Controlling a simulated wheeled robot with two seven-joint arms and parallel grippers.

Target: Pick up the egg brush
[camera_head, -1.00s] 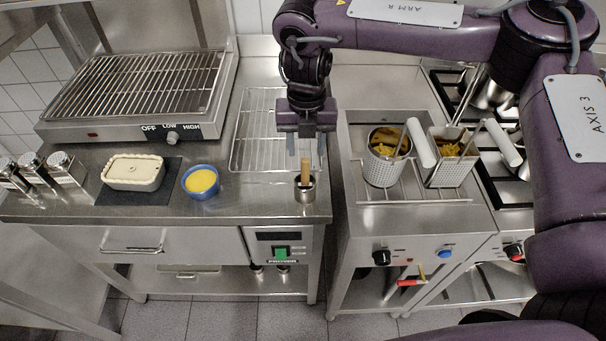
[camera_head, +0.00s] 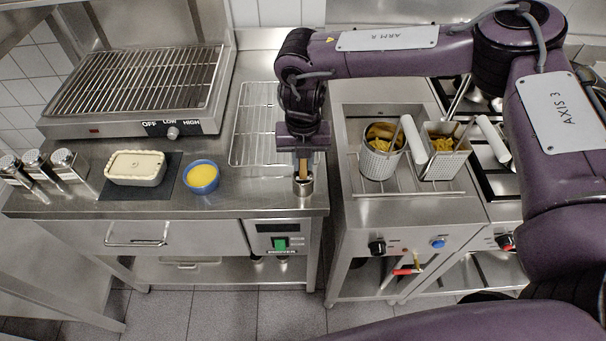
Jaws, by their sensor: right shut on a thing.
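The egg brush (camera_head: 303,171) stands upright in a small metal cup (camera_head: 304,188) near the front right edge of the steel counter. Only its wooden handle shows; its lower end is hidden in the cup. My right gripper (camera_head: 302,165) points down from above and is shut on the handle. My left gripper is not in view.
A blue bowl of yellow liquid (camera_head: 201,178) and a pie in a dish (camera_head: 135,167) stand to the left. A wire rack (camera_head: 258,135) lies behind the cup. Several shakers (camera_head: 38,168) stand far left. A fryer with baskets (camera_head: 381,161) is to the right.

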